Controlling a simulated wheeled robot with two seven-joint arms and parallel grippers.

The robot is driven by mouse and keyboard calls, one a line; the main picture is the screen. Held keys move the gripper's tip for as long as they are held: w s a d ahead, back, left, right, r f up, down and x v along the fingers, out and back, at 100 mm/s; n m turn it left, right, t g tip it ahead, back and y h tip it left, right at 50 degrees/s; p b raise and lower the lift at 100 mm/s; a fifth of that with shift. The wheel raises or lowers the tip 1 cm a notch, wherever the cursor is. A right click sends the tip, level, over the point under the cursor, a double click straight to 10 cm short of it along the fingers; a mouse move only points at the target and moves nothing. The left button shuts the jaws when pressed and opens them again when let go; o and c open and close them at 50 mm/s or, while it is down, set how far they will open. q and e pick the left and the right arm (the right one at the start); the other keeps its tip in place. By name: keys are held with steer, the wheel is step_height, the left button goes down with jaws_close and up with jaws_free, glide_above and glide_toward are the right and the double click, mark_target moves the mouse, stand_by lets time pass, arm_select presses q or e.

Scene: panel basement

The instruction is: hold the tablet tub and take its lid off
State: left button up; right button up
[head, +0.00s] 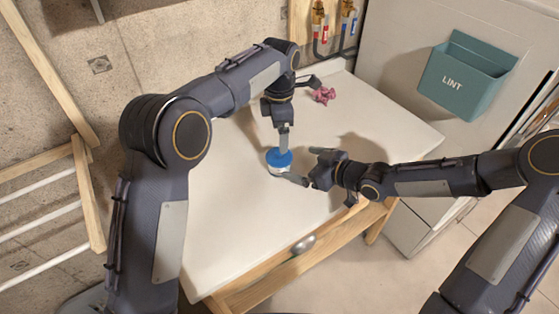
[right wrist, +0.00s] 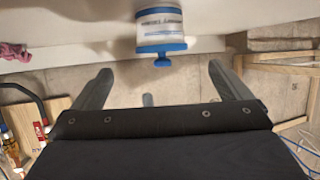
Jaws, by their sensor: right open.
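The tablet tub (head: 281,171) stands upright on the white tabletop with its blue lid (head: 279,158) on. The right wrist view shows it upside down: a white labelled tub (right wrist: 160,29) with the blue lid and its knob (right wrist: 162,61) lowest in the picture. My right gripper (head: 304,166) is open beside the tub, on its right. Its two fingers (right wrist: 158,88) also show in the right wrist view, with the tub beyond them and nothing held. My left gripper (head: 284,146) points down over the lid; I cannot tell its jaw opening or whether it touches the lid.
A crumpled pink cloth (head: 324,95) lies at the back of the white table (head: 235,235). A teal LINT bin (head: 465,78) hangs on the white surface at right. A wooden rack (head: 85,190) stands left. The front tabletop is clear.

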mark_target(283, 158)
steer(key=x, duration=0.8)
steer(key=shift+s+r, duration=0.1)
steer(key=c, duration=1.4)
steer(key=o, duration=1.4)
